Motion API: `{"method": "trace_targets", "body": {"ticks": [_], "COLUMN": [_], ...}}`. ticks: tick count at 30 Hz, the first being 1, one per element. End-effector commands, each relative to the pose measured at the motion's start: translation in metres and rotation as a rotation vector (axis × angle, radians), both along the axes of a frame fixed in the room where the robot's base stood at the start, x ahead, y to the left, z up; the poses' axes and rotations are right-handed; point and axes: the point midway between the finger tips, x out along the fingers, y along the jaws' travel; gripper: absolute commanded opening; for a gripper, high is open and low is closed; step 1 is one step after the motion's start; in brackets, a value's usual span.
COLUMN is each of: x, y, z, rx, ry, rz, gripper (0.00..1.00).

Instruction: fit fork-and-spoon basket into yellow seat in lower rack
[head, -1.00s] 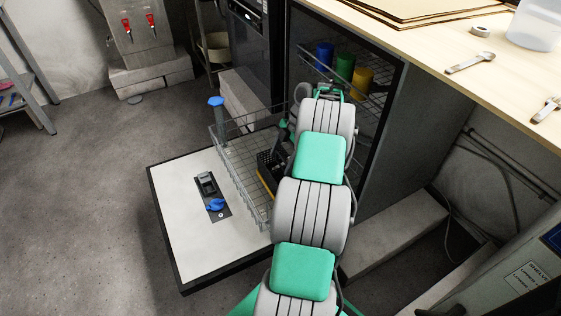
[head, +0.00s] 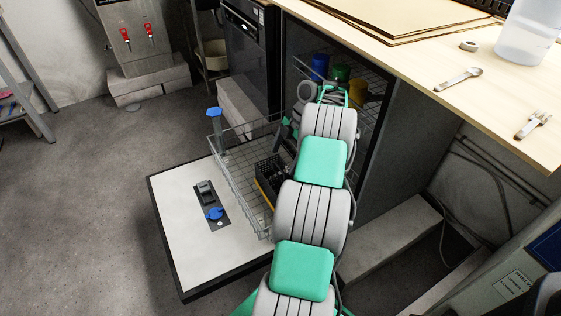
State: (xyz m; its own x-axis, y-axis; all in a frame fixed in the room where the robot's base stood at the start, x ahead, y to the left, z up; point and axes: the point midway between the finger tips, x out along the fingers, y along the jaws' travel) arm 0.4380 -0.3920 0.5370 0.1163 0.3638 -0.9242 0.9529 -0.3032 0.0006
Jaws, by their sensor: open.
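The black fork-and-spoon basket (head: 267,168) is in the pulled-out lower rack (head: 234,182), close to the left side of my arm. The yellow seat (head: 263,193) shows as a narrow strip at the basket's lower left edge. My arm hides part of both, so I cannot tell whether the basket is fully down in the seat. My gripper (head: 286,132) is open, just above and behind the basket, and partly hidden by my arm. It looks apart from the basket.
The open door (head: 185,245) lies flat under the rack. Blue, green and yellow cups (head: 320,66) sit in the upper rack. The worktop (head: 440,40) overhangs at right, with a spoon (head: 458,79) and fork (head: 533,124).

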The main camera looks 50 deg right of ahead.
Motion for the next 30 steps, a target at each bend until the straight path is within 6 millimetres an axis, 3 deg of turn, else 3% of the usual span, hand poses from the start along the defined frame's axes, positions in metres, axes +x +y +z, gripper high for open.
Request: {"method": "trace_targets", "body": {"ticks": [1,6,14,17,20,23,24,26,27,30], "x": [-0.002,-0.006,-0.008,-0.002,0.021,0.045,0.048,0.043,0.033,0.003], "y": [-0.006,-0.018,-0.025,-0.016,0.022,0.1,0.137,0.191,0.226,0.297], "z": [0.026,0.057,0.065,0.069,0.089,0.12,0.131,0.141,0.146,0.159], "rx": [0.0,0.001,0.0,0.004,0.02,0.037,0.039,0.032,0.021,-0.037], "ry": [0.0,0.001,0.001,0.01,0.053,0.149,0.195,0.266,0.312,0.375], "rz": [0.0,0.0,0.0,-0.013,-0.08,-0.22,-0.288,-0.393,-0.461,-0.635], "gripper": [1.0,1.0,1.0,1.0,1.0,1.0,1.0,1.0,1.0,1.0]}}
